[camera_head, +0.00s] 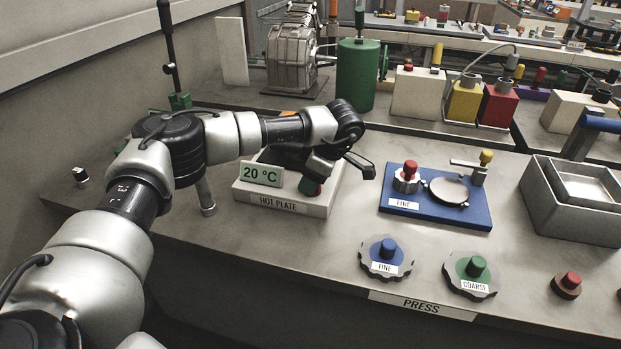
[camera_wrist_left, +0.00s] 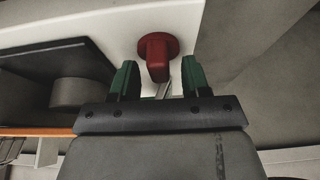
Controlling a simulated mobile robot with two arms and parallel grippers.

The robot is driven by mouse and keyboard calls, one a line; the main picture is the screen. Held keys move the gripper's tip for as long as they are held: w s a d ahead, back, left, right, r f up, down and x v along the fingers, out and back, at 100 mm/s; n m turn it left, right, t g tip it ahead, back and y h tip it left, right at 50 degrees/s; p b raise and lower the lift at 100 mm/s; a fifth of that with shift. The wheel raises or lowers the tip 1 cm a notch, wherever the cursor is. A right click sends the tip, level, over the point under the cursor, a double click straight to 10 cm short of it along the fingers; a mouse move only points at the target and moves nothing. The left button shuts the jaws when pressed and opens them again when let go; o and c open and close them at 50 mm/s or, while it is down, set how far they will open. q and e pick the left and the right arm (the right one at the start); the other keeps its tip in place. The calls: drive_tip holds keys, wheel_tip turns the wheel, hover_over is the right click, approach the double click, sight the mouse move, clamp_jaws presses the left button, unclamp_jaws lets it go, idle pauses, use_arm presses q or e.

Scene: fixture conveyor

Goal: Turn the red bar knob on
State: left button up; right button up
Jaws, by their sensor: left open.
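The red bar knob (camera_wrist_left: 158,57) shows in the left wrist view, on the white face of the hot plate (camera_wrist_left: 120,22). It has a round base, and its bar points down in the picture. My left gripper (camera_wrist_left: 159,78) is open with green fingertips either side of the bar's lower end, with a gap on each side; I see no contact. In the head view the gripper (camera_head: 311,184) is at the front of the hot plate (camera_head: 280,207), right of its "20 °C" sign (camera_head: 262,174). There my gripper mostly hides the knob. My right gripper is out of view.
A blue plate (camera_head: 450,214) with a red knob and a round disc lies right of the hot plate. Blue (camera_head: 389,247) and green (camera_head: 476,266) knobs stand near the "PRESS" label. A green cylinder (camera_head: 357,75) stands behind. Grey trays (camera_head: 570,220) are at right.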

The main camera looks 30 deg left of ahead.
use_arm(q)
drive_tip(key=shift+a+f, duration=0.15)
drive_tip(key=shift+f, duration=0.1)
clamp_jaws()
